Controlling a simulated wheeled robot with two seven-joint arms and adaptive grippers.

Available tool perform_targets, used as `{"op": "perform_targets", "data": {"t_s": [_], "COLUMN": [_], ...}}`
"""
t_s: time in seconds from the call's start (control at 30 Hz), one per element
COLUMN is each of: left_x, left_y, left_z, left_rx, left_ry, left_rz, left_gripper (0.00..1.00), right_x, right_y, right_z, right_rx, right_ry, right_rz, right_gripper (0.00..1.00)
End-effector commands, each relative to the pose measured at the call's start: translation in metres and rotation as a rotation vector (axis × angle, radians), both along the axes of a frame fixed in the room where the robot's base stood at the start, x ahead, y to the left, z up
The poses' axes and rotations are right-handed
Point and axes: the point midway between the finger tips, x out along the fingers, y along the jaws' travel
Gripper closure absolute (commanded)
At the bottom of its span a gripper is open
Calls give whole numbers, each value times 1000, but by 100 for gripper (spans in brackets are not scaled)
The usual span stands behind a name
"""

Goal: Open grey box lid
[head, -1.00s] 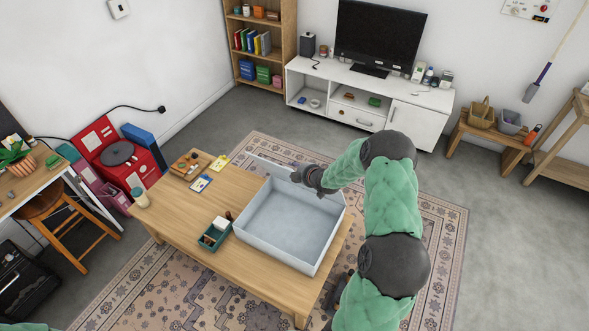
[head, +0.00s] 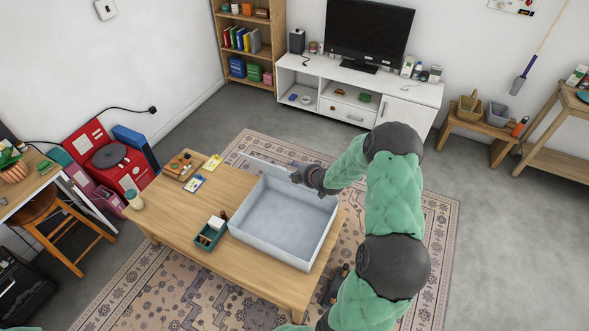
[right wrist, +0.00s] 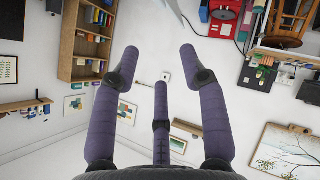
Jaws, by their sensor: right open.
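The grey box (head: 246,242) stands on the wooden coffee table in the head view. Its top is uncovered and its pale, empty interior shows. A thin pale strip along its back edge looks like the raised lid (head: 268,171), seen nearly edge-on. My right gripper (head: 297,176) is at the box's back right rim, near the right end of that strip; I cannot tell whether it touches. In the right wrist view my right gripper (right wrist: 160,60) has its fingers spread with nothing between them. My left gripper is out of view.
A teal organiser (head: 211,234) stands left of the box on the table (head: 165,215). A wooden tray (head: 184,165), cards and a jar (head: 135,199) are at the table's left. A white TV stand (head: 395,105) is behind.

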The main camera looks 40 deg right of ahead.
Motion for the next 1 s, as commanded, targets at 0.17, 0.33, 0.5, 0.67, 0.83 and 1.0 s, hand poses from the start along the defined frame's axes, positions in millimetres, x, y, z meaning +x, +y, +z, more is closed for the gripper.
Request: {"op": "perform_targets", "data": {"t_s": [0.17, 0.33, 0.5, 0.67, 0.83, 1.0], "left_x": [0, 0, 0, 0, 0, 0], "left_y": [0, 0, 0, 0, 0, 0], "left_z": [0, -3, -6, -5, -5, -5], "left_rx": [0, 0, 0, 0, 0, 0], "left_ry": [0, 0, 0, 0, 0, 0], "left_rz": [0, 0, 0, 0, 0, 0], "left_gripper": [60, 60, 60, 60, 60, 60], "right_x": [-1, 0, 0, -1, -9, -31], "right_y": [0, 0, 0, 0, 0, 3], "right_z": [0, -1, 0, 0, 7, 22], "right_rx": [0, 0, 0, 0, -1, -2], "right_ry": [0, -1, 1, 1, -1, -1], "right_rz": [0, -1, -1, -1, -2, -3], "right_gripper": [56, 56, 56, 56, 56, 56]}}
